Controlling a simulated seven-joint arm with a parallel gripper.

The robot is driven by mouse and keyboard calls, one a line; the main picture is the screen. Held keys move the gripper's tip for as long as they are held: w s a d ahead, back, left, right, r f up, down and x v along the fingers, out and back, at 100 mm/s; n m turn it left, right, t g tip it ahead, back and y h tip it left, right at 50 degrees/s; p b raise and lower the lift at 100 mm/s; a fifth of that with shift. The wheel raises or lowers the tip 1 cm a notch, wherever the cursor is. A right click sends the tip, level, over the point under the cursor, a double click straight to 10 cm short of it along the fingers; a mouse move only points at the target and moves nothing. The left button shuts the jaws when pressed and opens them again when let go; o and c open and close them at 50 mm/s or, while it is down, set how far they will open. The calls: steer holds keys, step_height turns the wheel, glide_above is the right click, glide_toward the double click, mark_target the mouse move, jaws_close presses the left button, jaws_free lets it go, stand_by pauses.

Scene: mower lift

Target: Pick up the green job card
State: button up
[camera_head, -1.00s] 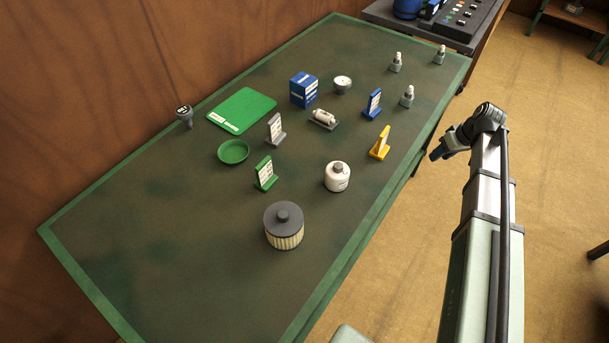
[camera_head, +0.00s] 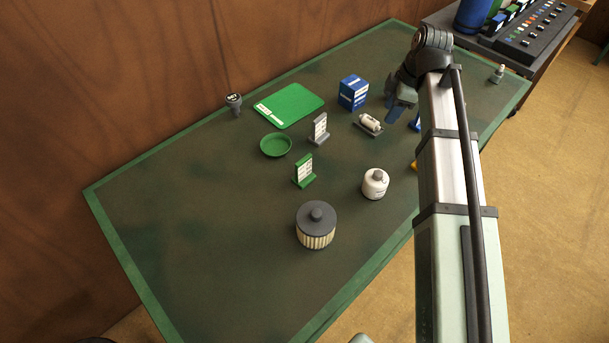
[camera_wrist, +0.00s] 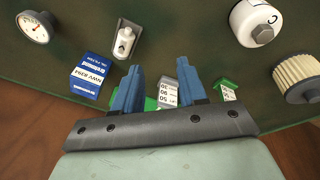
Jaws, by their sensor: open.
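The green job card (camera_head: 304,171) stands upright on its foot on the dark green table, with a white printed face, left of the white canister. It also shows in the wrist view (camera_wrist: 228,86), partly covered, right of my fingers. My gripper (camera_head: 398,108) hangs over the right part of the table, well apart from the green card. In the wrist view my gripper (camera_wrist: 161,88) has two blue fingers spread apart with nothing held between them. A grey card (camera_head: 319,129) stands behind the green one and shows between the fingers in the wrist view.
Near the green card are a green dish (camera_head: 275,145), a white canister (camera_head: 375,184) and a ribbed filter (camera_head: 316,226). A blue box (camera_head: 353,93), a small cylinder on a stand (camera_head: 369,124) and a green mat (camera_head: 289,105) lie farther back. The table's left part is clear.

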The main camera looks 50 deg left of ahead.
steer(key=s+a+n+h, duration=0.1)
steer(key=s+a+n, duration=0.4)
steer(key=s, duration=0.5)
steer(key=n+h, duration=0.2)
steer(key=n, duration=0.4)
glide_above(304, 176)
steer(key=f, duration=0.7)
steer(key=shift+w, duration=0.25)
steer(key=shift+a+f, duration=0.15)
steer(key=shift+f, duration=1.2)
steer(key=shift+a+f, duration=0.15)
steer(key=shift+f, duration=1.2)
jaws_close()
